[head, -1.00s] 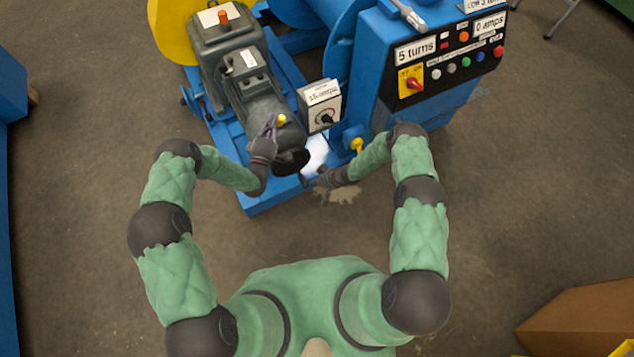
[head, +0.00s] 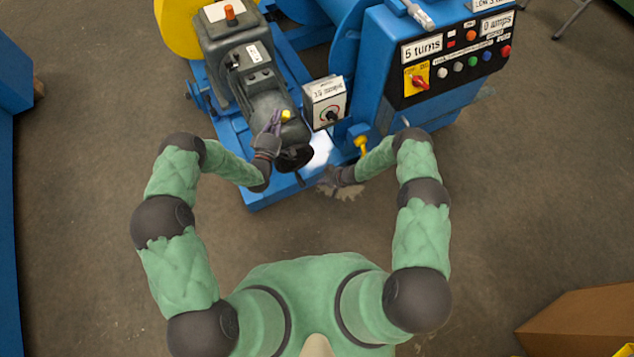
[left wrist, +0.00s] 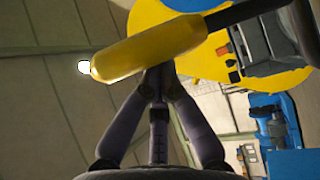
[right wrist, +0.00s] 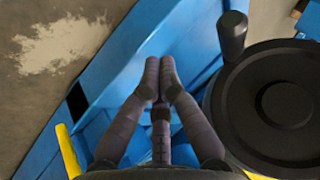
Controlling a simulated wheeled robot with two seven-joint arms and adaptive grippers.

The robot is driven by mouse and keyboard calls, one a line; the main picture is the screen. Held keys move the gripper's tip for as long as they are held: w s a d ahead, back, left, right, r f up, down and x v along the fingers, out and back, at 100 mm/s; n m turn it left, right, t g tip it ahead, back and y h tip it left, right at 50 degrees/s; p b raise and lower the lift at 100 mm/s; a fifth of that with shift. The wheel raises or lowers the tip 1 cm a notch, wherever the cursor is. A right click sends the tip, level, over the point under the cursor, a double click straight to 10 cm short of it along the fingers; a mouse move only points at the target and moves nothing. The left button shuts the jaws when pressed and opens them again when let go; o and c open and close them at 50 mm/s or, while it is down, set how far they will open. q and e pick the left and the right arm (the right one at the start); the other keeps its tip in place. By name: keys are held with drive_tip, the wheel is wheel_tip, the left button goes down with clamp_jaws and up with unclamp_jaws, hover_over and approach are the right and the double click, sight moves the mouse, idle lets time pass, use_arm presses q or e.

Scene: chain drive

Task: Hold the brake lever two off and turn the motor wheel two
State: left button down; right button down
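The brake lever has a yellow handle (head: 286,115) beside the grey motor (head: 270,105); it fills the upper middle of the left wrist view (left wrist: 150,50). My left gripper (head: 276,122) is at this handle. Its fingers come together just below the handle, which hides the very tips. The handle lies across the fingers, not visibly between them. The black motor wheel (head: 294,158) is at the motor's near end. In the right wrist view the wheel (right wrist: 280,105) and its crank knob (right wrist: 232,35) are right of my right gripper (right wrist: 158,65), which is shut, empty and apart from both.
A second yellow-ended lever (head: 361,145) stands close to my right forearm. A dial box (head: 325,103) stands right of the motor. The blue control cabinet (head: 440,110) reads 5 turns and 0 amps. The floor in front of the blue base is clear.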

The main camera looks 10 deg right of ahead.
drive_tip(key=s+d+r, duration=0.2)
drive_tip(key=d+r, duration=0.4)
drive_tip(key=d, duration=0.1)
drive_tip(key=shift+s+d+r, duration=0.15)
drive_tip(key=shift+d+r, duration=0.05)
drive_tip(key=shift+d, duration=0.2)
idle(0.6)
drive_tip(key=c, duration=1.5)
unclamp_jaws()
drive_tip(key=o, duration=0.5)
drive_tip(key=a+f+t+y, duration=0.1)
drive_tip(key=a, duration=0.2)
drive_tip(key=s+a+f+n+t+y, duration=0.1)
drive_tip(key=a+f+t, duration=0.1)
drive_tip(key=a, duration=0.1)
drive_tip(key=s+a+f+n+t+y, duration=0.1)
drive_tip(key=a+f, duration=0.1)
drive_tip(key=a, duration=0.2)
drive_tip(key=shift+f+y, duration=0.25)
drive_tip(key=shift+y, duration=0.05)
drive_tip(key=shift+c, duration=0.2)
drive_tip(key=s+a+t+h, duration=0.3)
drive_tip(key=s+t, duration=0.3)
drive_tip(key=t, duration=0.3)
drive_tip(key=shift+s+f+h, duration=0.25)
drive_tip(key=shift+f+h, duration=0.05)
drive_tip(key=shift+h, duration=0.3)
